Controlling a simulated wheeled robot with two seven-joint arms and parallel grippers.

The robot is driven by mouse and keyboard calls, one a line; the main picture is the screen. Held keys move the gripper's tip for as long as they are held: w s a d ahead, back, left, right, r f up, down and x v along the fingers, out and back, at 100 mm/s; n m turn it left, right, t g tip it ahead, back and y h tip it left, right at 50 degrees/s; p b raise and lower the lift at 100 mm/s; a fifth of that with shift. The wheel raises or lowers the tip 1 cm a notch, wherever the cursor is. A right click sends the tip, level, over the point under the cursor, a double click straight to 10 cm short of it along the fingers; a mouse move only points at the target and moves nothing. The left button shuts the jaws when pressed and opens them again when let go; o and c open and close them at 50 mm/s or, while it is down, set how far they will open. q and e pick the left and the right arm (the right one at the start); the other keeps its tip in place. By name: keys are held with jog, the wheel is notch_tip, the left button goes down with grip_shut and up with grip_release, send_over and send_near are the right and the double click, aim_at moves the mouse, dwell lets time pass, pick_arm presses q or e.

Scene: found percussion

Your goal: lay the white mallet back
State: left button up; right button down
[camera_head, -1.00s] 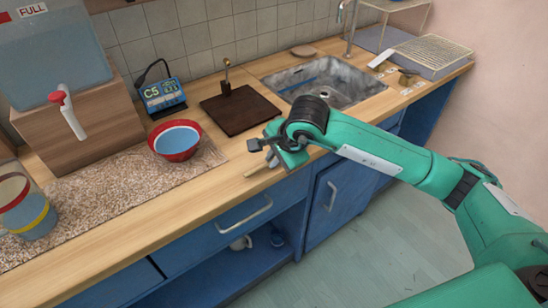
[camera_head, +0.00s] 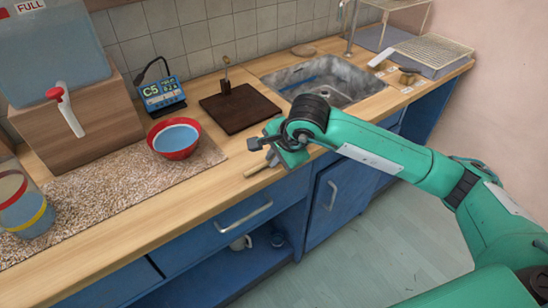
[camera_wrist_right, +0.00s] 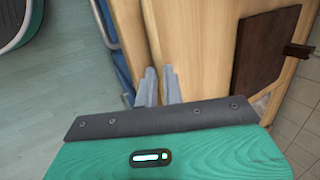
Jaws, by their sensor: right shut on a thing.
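My right gripper (camera_head: 268,152) is low over the front edge of the wooden counter (camera_head: 150,195), right of the bowl and in front of the dark board. It is shut on a pale wooden stick (camera_head: 255,171), which pokes out below it toward the left. I take the stick for the white mallet's handle; no white head is visible. In the right wrist view the two grey fingers (camera_wrist_right: 159,88) point at the counter, close together, and the held part is hard to make out. My left gripper is not in view.
A dark board (camera_head: 238,113) with a small upright stand lies behind the gripper. A red bowl (camera_head: 175,153) of blue liquid sits on a speckled mat (camera_head: 105,205). The sink (camera_head: 325,98) is behind right.

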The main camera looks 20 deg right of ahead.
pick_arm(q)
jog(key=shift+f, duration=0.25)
pick_arm(e)
jog(key=shift+f, duration=0.2)
